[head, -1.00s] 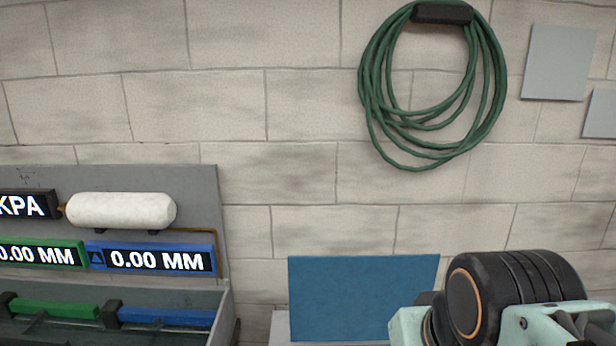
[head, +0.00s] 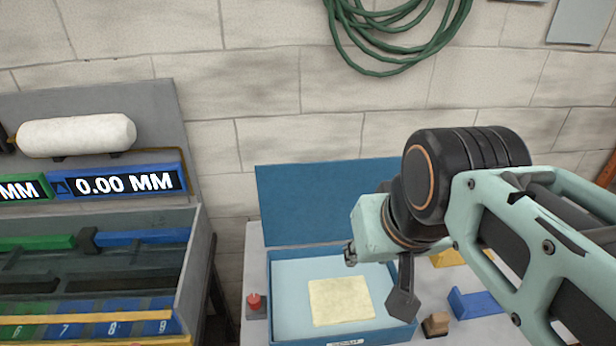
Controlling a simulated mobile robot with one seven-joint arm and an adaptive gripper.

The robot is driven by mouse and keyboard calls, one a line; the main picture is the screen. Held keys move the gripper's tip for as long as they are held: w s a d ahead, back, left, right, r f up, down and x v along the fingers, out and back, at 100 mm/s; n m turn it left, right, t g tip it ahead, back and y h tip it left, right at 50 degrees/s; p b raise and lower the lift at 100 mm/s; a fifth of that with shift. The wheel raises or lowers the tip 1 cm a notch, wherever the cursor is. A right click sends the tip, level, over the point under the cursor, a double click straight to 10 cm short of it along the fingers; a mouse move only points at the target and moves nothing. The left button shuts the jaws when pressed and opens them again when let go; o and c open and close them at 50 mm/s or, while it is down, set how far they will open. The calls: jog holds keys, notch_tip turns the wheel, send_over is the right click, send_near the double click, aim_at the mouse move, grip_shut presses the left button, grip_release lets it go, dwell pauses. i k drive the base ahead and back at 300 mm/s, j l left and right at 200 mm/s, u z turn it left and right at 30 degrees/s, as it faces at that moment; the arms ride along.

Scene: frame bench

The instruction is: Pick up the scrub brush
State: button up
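No thing in the head view is clearly a scrub brush. A small tan and dark block (head: 436,324) sits on the bench just right of the blue box, and I cannot tell whether it is the brush. My arm reaches in from the right. My gripper (head: 402,303) points down above the right edge of the box; one dark finger part shows and the rest is hidden, so its opening is unclear.
An open blue box (head: 290,338) with a raised lid (head: 315,200) holds a pale yellow sheet (head: 340,301). A red knob (head: 254,301) is left of it, a blue bracket (head: 475,303) right. A gauge panel with a slotted bin (head: 180,270) stands at left.

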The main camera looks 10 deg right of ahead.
aim_at(436, 326)
jog(key=l+z, duration=0.1)
jog(key=z, duration=0.4)
jog(key=l+z, duration=0.15)
jog(key=z, duration=0.35)
